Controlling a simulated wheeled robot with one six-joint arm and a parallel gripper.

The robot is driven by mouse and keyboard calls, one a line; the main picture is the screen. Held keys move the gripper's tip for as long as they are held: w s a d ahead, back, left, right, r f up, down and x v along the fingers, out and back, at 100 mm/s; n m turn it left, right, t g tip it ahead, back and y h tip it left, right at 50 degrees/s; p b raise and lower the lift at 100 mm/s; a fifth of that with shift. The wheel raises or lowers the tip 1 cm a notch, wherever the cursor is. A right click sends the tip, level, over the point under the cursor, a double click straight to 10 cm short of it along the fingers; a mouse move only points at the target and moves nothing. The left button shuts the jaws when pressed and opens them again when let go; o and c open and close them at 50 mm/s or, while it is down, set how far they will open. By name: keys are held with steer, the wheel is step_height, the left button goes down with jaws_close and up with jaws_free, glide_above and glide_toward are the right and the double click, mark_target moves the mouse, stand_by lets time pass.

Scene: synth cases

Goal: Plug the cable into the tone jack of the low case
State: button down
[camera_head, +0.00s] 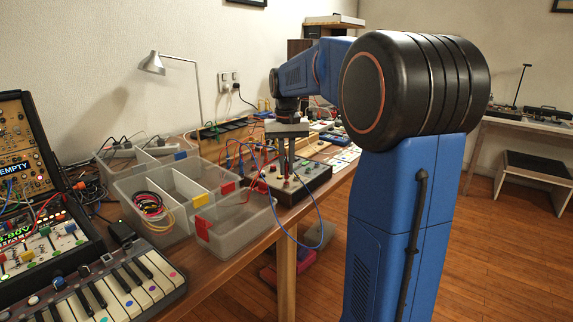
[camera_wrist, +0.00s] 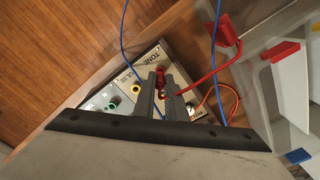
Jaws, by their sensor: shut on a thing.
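The low case (camera_head: 312,184) stands at the table's front edge, with a pale panel on top. In the wrist view, the low case (camera_wrist: 128,80) shows printed TONE and PULSE labels and coloured jacks. My gripper (camera_head: 286,175) points down over the panel. In the wrist view, my gripper (camera_wrist: 162,72) is shut on the cable's plug, with red showing between the fingertips beside the TONE label. A blue cable (camera_wrist: 123,35) and a red cable (camera_wrist: 205,80) both pass close to the fingers. The tone jack and plug tip are hidden.
Clear divided bins (camera_head: 238,240) stand left of the case, one holding coloured cable loops. A keyboard synth (camera_head: 125,285) lies at the front left. A blue cable loop (camera_head: 322,232) hangs past the table edge. Other devices crowd the table behind.

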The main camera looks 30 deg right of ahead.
mark_target(286, 166)
steer(key=shift+f, duration=0.6)
steer(key=c, duration=1.7)
jaws_free()
step_height(286, 166, up, 17)
steer(key=shift+r, duration=0.2)
